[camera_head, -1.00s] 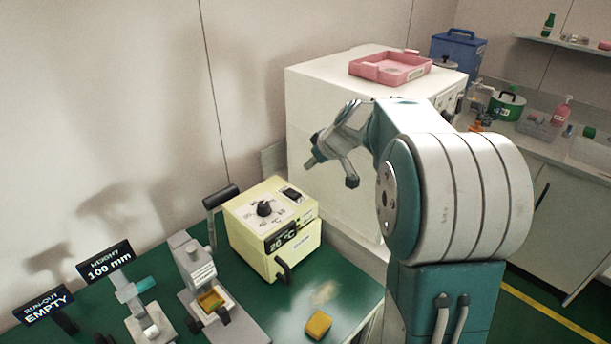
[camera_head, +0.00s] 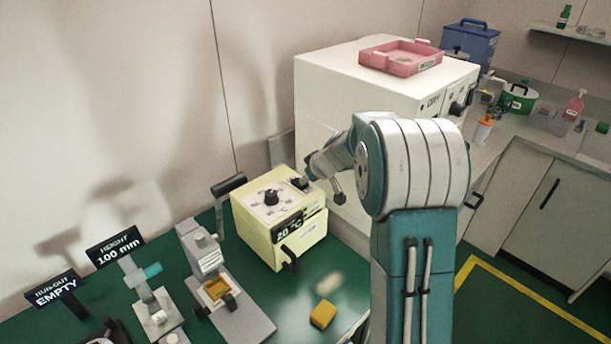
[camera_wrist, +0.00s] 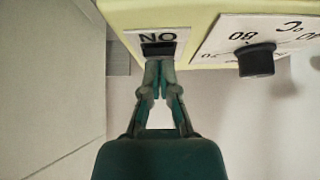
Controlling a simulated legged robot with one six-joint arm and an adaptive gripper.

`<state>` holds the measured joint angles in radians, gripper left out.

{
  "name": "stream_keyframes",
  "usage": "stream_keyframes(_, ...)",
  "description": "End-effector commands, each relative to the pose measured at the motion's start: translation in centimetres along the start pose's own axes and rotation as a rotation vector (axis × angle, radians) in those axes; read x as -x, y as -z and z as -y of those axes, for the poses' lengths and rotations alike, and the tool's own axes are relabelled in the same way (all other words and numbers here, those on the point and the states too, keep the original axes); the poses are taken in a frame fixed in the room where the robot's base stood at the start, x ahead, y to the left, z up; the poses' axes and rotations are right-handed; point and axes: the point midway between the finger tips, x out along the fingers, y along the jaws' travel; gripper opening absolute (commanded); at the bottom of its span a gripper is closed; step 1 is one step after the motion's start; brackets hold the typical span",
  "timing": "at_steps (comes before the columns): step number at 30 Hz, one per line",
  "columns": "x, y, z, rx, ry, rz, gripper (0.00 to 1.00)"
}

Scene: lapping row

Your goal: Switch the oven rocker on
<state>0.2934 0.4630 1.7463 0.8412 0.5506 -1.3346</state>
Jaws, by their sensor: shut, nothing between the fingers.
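The oven (camera_head: 275,243) is a cream-yellow box with a dial (camera_head: 271,198) on its top and a 20 °C display (camera_head: 287,231) on its front. Its dark rocker (camera_head: 300,183) sits on a white plate at the top right of the oven. In the wrist view the rocker (camera_wrist: 159,49) shows beside the letters "ON", which appear upside down. My gripper (camera_wrist: 158,64) is shut and empty, with its fingertips right at the rocker's edge. I cannot tell whether they touch it. In the head view my gripper (camera_head: 308,171) is partly hidden by its own wrist.
A white cabinet (camera_head: 330,100) with a pink tray (camera_head: 400,68) on top stands behind my arm. A yellow block (camera_head: 322,314) lies on the green bench in front of the oven. Gauges and stands fill the bench's left side.

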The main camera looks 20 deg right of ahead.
Motion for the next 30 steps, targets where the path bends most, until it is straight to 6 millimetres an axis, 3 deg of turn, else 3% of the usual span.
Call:
stream_keyframes(8,-0.6,-0.8,0.0,-0.002,0.001,0.002,0.00)
stream_keyframes(30,0.9,0.4,0.0,0.000,0.000,0.000,0.00)
